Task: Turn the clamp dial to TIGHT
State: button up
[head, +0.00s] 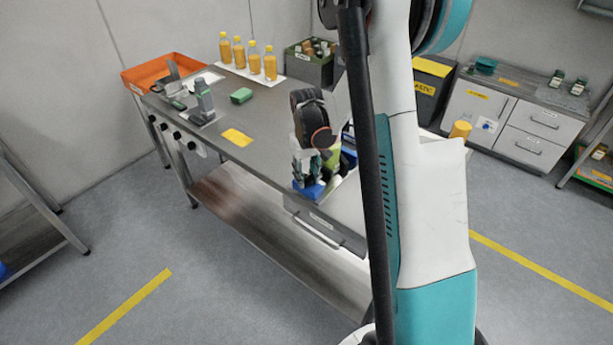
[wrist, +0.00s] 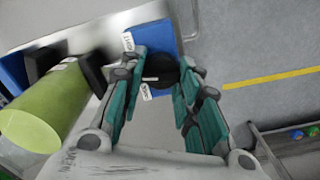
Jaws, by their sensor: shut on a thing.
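The clamp dial (wrist: 162,70) is a round black knob on a blue block (wrist: 150,38) in the wrist view. A pale mark on the dial lies roughly level, towards its left side. Two small white labels sit on the block, one at upper left (wrist: 128,41) and one at lower left (wrist: 146,91); their words are too small to read surely. My gripper (wrist: 160,85) has its teal fingers on either side of the dial, shut on it. In the head view my gripper (head: 305,165) points down over the blue block (head: 310,189); the dial is hidden there.
The workbench (head: 215,140) carries yellow bottles (head: 254,57), a green block (head: 241,96), a yellow card (head: 237,137) and a grey device (head: 203,103). An orange bin (head: 160,75) stands at the far left end.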

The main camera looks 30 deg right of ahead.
aim_at(307, 177)
jog(key=m+b, duration=0.1)
jog(key=m, duration=0.5)
jog(key=shift+d, duration=0.1)
jog(key=shift+m, duration=0.4)
dwell(0.4)
jog(key=o, duration=1.1)
jog(key=shift+r, duration=5.95)
jog(key=shift+r, duration=0.1)
